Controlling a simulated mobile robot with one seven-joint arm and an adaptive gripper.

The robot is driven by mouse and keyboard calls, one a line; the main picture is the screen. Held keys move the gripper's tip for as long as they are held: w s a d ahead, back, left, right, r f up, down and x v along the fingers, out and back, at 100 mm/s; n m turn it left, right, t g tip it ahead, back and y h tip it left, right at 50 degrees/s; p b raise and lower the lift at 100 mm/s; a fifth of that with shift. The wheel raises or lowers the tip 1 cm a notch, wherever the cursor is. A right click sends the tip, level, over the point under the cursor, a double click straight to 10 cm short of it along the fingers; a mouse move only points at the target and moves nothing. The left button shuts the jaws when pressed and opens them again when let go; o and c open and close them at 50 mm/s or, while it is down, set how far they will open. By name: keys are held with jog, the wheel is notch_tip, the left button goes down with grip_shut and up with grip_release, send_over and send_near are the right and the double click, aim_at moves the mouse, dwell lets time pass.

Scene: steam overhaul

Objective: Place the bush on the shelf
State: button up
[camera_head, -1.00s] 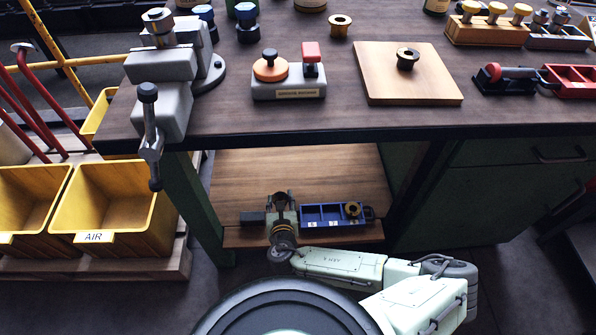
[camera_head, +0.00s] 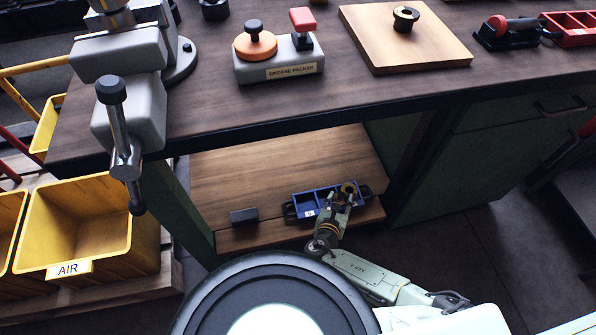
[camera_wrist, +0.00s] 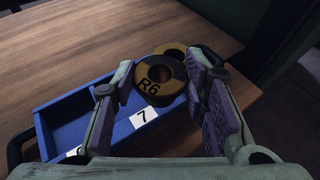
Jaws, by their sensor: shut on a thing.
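My gripper (camera_head: 343,197) is low over the right part of the blue compartment tray on the lower shelf (camera_head: 270,165). The blue tray (camera_wrist: 95,95) lies below and left, with a label 7 beside the held bush; another label is cut off. Whether the held bush touches the tray cannot be told.
The workbench (camera_head: 300,105) overhangs the shelf, with a vise (camera_head: 120,65), a grease packer (camera_head: 280,65) and a board (camera_head: 425,45) bearing another bush (camera_head: 404,17). A dark block (camera_head: 243,216) sits on the shelf's left. The shelf behind is clear. Yellow bins (camera_head: 75,225) stand left.

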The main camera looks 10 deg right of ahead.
send_over(318, 179)
jog(key=shift+d+f, duration=0.1)
jog(key=shift+f, duration=0.6)
jog(key=shift+w+f+b, duration=0.1)
jog(key=shift+f+b, duration=0.45)
jog(key=shift+f, duration=1.15)
jog(key=shift+f, duration=0.2)
jog(key=o, duration=1.4)
jog(key=shift+c, duration=0.2)
jog(key=shift+r, duration=0.25)
jog(key=p+v, duration=0.2)
jog(key=v, duration=0.9)
jog(key=shift+s+r, duration=0.1)
jog(key=shift+s, duration=0.35)
